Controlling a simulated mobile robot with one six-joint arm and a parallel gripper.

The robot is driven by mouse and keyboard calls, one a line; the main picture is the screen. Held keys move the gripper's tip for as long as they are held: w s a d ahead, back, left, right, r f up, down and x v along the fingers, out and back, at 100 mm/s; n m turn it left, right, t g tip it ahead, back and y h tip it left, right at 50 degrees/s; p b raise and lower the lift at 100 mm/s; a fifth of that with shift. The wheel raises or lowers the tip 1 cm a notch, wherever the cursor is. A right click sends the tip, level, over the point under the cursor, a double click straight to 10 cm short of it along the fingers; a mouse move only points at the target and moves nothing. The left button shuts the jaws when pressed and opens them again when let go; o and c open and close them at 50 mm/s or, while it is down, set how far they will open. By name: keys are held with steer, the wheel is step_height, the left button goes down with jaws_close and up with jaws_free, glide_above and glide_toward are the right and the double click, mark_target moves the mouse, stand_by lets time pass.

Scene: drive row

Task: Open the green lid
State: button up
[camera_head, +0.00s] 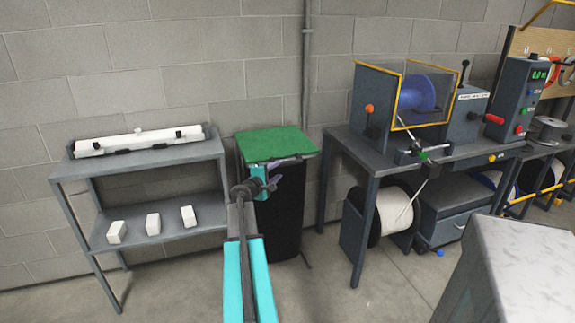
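The green lid (272,142) lies flat on top of a tall black bin (284,215) against the back wall, and it looks shut. My teal arm reaches up from the bottom of the picture. My gripper (270,180) is at the front edge of the lid, slightly below it and in front of the bin. I cannot tell whether it touches the lid. The fingers are small and partly hidden by the wrist, so their opening does not show. Part of the bin's front is hidden behind my arm.
A grey shelf (150,165) with several white blocks stands close left of the bin. A workbench with a blue-spool machine (405,105) stands close right. A grey pipe (306,60) runs down the wall behind. A pale-topped cabinet (515,265) is at front right. Floor is clear between.

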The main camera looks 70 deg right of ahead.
mark_target(286, 164)
steer(key=shift+s+d+f+p, duration=0.2)
steer(key=shift+d+f, duration=0.05)
steer(key=shift+d, duration=1.55)
steer(key=shift+s+d+f+p, duration=0.2)
steer(key=shift+d+f+p, duration=0.05)
steer(key=shift+d, duration=1.6)
steer(key=shift+s+d+f+p, duration=0.2)
steer(key=shift+d+f, duration=0.05)
steer(key=shift+d, duration=1.55)
